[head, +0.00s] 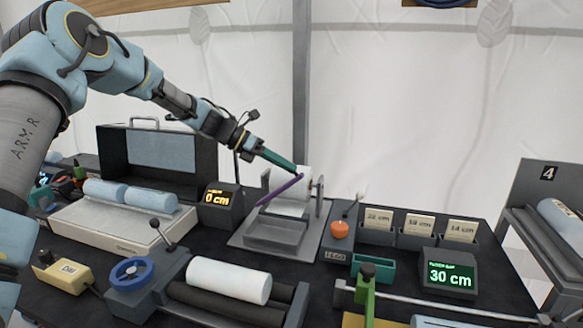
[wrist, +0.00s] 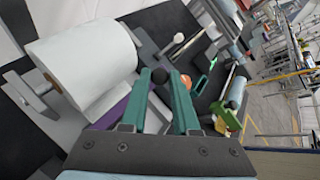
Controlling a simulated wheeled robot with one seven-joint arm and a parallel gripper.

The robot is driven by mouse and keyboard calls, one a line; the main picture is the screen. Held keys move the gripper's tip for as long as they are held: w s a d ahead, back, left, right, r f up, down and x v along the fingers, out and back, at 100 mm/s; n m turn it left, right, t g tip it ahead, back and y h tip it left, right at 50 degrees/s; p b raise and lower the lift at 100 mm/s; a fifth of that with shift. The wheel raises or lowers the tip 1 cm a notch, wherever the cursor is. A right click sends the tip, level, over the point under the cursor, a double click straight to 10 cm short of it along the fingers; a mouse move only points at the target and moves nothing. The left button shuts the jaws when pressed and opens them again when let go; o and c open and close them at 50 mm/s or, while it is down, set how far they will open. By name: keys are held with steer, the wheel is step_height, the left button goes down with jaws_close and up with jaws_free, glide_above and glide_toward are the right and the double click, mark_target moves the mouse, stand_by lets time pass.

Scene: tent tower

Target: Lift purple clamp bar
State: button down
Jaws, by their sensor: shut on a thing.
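The purple clamp bar (head: 279,191) is a thin bar slanting across the front of the white roll (head: 292,187) in the grey roll stand (head: 262,238). My gripper (head: 299,170) reaches in from the upper left, with its green fingers at the bar's upper right end. It is shut on the bar there. In the wrist view the bar (wrist: 112,114) shows to the left of the green fingers (wrist: 168,76), below the large white roll (wrist: 84,62). The fingers hide part of the bar. I cannot tell whether the bar touches the roll.
A readout of 0 cm (head: 222,203) stands left of the stand. An orange knob (head: 340,230), card holders and a 30 cm readout (head: 450,275) stand to the right. A white roll on dark rollers (head: 228,282) lies in front. Blue rolls (head: 105,190) lie at the left.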

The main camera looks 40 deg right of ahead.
steer(key=shift+w+a+r+h, duration=0.25)
steer(key=shift+w+r+h, duration=0.05)
steer(key=shift+w, duration=0.1)
steer(key=c, duration=0.7)
jaws_free()
steer(key=shift+b+v, duration=1.5)
steer(key=shift+v, duration=3.95)
steer(key=shift+w+f, duration=0.15)
